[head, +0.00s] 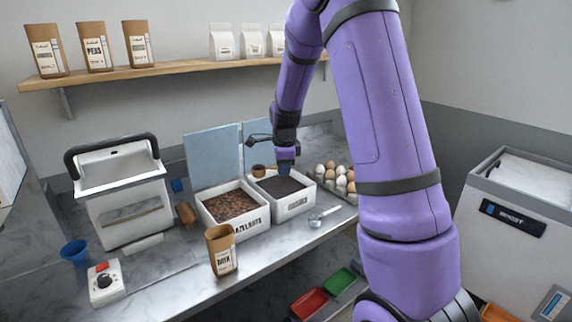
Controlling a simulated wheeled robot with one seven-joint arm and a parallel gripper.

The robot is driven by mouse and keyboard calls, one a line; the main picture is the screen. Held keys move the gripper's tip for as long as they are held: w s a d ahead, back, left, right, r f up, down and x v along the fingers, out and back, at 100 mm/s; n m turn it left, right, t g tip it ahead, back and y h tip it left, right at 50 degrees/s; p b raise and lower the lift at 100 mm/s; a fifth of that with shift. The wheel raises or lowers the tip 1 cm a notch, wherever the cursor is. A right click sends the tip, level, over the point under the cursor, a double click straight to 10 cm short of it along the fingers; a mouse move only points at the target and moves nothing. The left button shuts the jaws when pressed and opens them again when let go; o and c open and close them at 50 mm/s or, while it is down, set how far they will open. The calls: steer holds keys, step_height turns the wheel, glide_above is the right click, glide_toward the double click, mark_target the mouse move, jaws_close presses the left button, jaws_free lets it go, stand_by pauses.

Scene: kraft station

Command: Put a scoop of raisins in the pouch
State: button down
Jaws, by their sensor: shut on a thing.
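A brown paper pouch (221,250) labelled "MIX" stands upright near the counter's front edge. A white bin (293,207) holds a dark, fine-looking fill, perhaps the raisins; its label is too small to read. Its blue-grey lid stands raised behind it. My gripper (286,157) points down over the back part of this bin. It is shut on a small blue scoop (286,168), which is at or just above the dark fill. I cannot tell whether the scoop touches the fill or has anything in it.
A white bin (240,228) of hazelnuts stands left of the dark-filled bin. Eggs (340,180) sit to the right, and a metal scoop (322,215) lies in front. A white sealer-like machine (125,195), a blue funnel (75,250) and a dial box (104,283) are at left.

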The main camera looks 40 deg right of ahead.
steer(key=s+a+f+g+y, duration=0.1)
steer(key=s+a+g+y, duration=0.3)
steer(key=a+g, duration=0.3)
steer(key=s+a+f+g+y, duration=0.2)
steer(key=s+a+g, duration=0.5)
steer(key=a, duration=0.5)
steer(key=shift+s+y, duration=0.2)
steer(key=shift+y, duration=0.7)
stand_by(2.1)
steer(key=shift+r, duration=0.1)
stand_by(0.8)
steer(key=shift+r, duration=2.4)
